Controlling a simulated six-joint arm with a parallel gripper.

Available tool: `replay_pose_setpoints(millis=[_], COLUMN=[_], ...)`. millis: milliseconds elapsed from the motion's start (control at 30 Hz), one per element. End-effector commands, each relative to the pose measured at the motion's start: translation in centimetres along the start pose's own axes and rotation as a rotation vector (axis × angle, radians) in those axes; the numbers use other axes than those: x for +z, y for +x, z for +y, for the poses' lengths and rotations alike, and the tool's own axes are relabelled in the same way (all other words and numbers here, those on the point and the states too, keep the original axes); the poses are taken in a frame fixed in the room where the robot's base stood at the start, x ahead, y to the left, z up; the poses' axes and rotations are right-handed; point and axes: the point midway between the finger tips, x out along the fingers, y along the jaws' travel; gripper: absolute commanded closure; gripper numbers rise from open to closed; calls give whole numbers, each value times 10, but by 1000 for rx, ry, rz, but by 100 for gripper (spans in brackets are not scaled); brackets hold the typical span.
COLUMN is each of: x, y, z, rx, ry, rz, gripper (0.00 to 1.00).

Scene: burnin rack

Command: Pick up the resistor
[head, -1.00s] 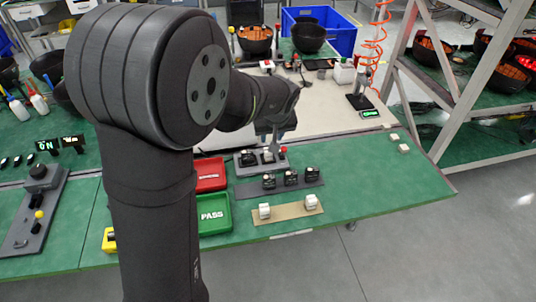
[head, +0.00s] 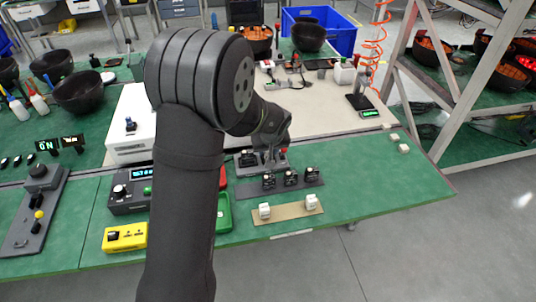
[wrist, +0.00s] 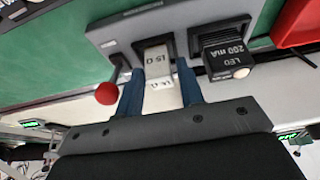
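The resistor (wrist: 158,66) is a white block marked 15 Ω, seated in a slot of a grey fixture (wrist: 125,30) in the wrist view. The fixture also shows in the head view (head: 243,171). My gripper (wrist: 161,68) reaches down over the fixture, its two blue fingers on either side of the resistor. The fingers look open, with a slim gap beside the block; contact is hard to tell. In the head view my gripper (head: 270,155) is at the fixture and mostly hides the resistor.
A black LED 200 mA module (wrist: 225,55) sits right beside the resistor; a red-knobbed lever (wrist: 107,93) stands on the other side. In front are a dark strip with black modules (head: 290,177) and a tan strip with white blocks (head: 265,211). A green tray (head: 223,213) is left.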

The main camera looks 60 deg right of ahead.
Motion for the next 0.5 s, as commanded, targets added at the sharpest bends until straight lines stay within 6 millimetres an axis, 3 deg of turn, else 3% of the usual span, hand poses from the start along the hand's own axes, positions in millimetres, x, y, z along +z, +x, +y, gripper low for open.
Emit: replay_pose_setpoints(millis=[133, 300, 500], x=[0, 0, 0], y=[0, 0, -1], z=[0, 0, 0], rx=[0, 0, 0], ry=[0, 0, 0], rz=[0, 0, 0], gripper=[65, 99, 99])
